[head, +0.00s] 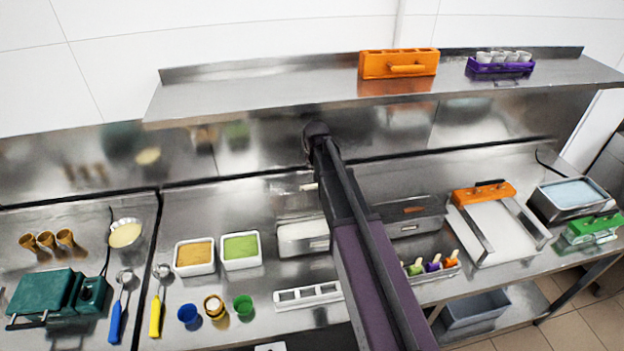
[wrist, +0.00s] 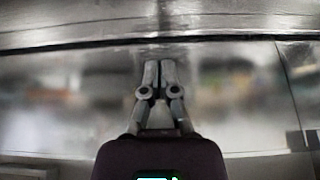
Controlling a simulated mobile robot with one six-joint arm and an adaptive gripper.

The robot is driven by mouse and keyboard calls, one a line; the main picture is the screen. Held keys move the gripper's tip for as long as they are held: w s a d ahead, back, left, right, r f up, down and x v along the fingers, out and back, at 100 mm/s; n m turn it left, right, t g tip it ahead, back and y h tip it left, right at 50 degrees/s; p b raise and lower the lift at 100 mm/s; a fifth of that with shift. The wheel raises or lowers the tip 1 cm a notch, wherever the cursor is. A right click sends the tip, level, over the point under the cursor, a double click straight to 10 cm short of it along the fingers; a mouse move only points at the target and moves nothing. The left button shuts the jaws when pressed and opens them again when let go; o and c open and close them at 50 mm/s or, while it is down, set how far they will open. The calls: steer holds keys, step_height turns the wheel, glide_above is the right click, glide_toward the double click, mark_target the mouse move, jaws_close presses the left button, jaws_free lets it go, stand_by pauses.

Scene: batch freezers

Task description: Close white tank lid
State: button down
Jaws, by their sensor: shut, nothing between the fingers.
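A steel tank (head: 302,240) with white contents stands in the middle of the counter in the head view, left of my arm. Its top shows white and open on that side; my arm hides its right part. A grey steel box-like part (head: 415,217) with a dark slot is just right of my arm; I cannot tell whether it is the lid. My gripper (wrist: 160,66) is shut and empty in the wrist view, in front of the blurred steel back wall. The tank does not show clearly in that view. In the head view my arm's far end hides the fingers.
A steel shelf (head: 270,98) runs above the counter, holding an orange mould (head: 399,64) and a purple cup rack (head: 500,64). Green (head: 241,249) and tan (head: 194,256) tubs stand left of the tank. A white slotted holder (head: 308,294) lies in front of it.

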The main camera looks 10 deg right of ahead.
mark_target(313, 198)
steer(key=shift+f, duration=0.15)
steer(key=b+x, duration=0.9)
steer(key=x, duration=0.1)
steer(key=s, duration=0.2)
steer(key=s+r+p, duration=0.1)
steer(key=s, duration=0.1)
steer(key=shift+r, duration=0.15)
stand_by(0.4)
steer(key=shift+d, duration=0.1)
steer(key=shift+s+r+t, duration=0.25)
steer(key=shift+s+t, duration=0.1)
steer(key=shift+t, duration=0.05)
stand_by(0.6)
